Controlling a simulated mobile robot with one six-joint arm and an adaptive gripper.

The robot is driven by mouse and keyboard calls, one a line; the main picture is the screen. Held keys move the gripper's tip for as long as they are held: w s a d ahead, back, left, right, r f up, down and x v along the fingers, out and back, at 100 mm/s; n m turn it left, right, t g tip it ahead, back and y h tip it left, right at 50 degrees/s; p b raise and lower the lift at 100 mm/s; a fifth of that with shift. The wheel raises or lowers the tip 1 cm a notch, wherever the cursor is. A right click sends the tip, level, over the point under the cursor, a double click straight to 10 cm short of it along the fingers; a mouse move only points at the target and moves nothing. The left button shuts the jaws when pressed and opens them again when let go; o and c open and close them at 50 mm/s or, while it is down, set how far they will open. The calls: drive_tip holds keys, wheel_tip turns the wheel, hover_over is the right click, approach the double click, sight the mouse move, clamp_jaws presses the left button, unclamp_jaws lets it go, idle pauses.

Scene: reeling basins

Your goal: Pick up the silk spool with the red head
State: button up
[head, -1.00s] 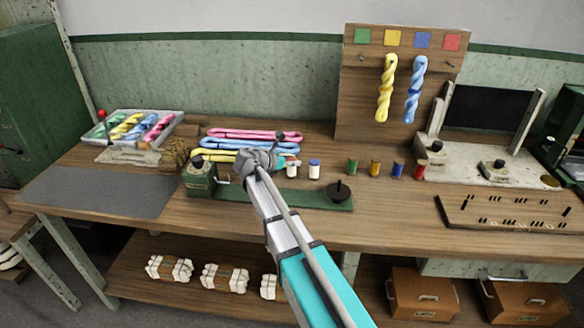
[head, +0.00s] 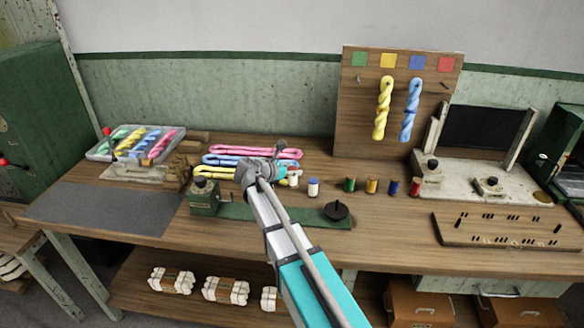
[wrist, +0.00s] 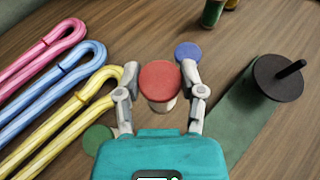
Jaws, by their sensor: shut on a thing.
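The silk spool with the red head (wrist: 160,82) is between the two fingers of my gripper (wrist: 160,92) in the wrist view, its pale body showing below the head. My gripper is shut on it. In the head view my gripper (head: 280,165) is over the bench, and the spool's white body (head: 294,179) shows beside it, slightly higher than the neighbouring spool. Its red head is hard to make out there.
A blue-headed white spool (head: 313,187) stands close to the right, and a green head (wrist: 97,137) shows at lower left in the wrist view. Looped skeins (head: 225,161) lie to the left. A dark disc with a peg (head: 337,210) and several coloured thread spools stand right.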

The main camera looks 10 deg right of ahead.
drive_tip(key=s+r+p, duration=0.6)
drive_tip(key=s+r, duration=0.1)
drive_tip(key=s, duration=0.4)
drive_tip(key=shift+s+d+r, duration=0.2)
drive_tip(key=shift+s+d, duration=0.1)
drive_tip(key=shift+s, duration=0.1)
